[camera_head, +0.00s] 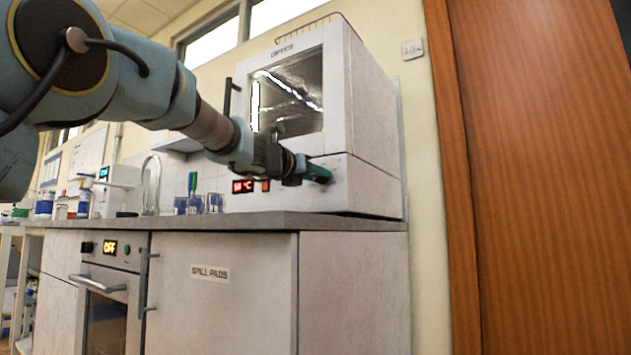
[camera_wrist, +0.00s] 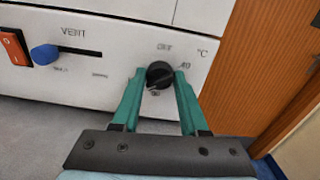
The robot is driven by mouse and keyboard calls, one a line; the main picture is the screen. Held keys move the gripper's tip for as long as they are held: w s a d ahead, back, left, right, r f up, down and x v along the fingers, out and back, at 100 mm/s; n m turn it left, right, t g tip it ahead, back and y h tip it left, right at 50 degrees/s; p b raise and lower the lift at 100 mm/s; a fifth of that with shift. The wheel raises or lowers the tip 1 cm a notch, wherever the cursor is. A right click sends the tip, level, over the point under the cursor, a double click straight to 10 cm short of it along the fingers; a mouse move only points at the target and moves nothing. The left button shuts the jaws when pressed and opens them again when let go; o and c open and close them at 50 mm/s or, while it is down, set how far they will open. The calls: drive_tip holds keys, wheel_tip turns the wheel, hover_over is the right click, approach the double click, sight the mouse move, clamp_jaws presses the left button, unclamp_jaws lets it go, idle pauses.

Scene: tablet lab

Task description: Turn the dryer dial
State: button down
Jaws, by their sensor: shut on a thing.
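The dryer (camera_head: 368,120) is a white box with a glass door, standing on the grey counter. Its dial (camera_wrist: 160,75) is a round black knob on the lower front panel in the wrist view, with markings around it and "°C" at its upper right. My gripper (camera_wrist: 158,78) has two green fingers, one on each side of the dial, and is shut on it. In the head view my gripper (camera_head: 318,173) reaches the dryer's lower front panel, and the dial is hidden behind it.
In the wrist view, a blue vent slider (camera_wrist: 45,55) and a red switch (camera_wrist: 14,47) sit left of the dial. Blue-tinted beakers (camera_head: 214,203) stand on the counter (camera_head: 270,221) left of the dryer. A wooden door (camera_head: 545,180) is at the right.

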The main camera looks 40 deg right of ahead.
drive_tip(key=shift+m, duration=0.6)
drive_tip(key=shift+c, duration=2.2)
unclamp_jaws()
drive_tip(key=v, duration=1)
drive_tip(key=shift+a+b, duration=0.35)
drive_tip(key=shift+b, duration=0.05)
drive_tip(key=shift+s+a, duration=0.1)
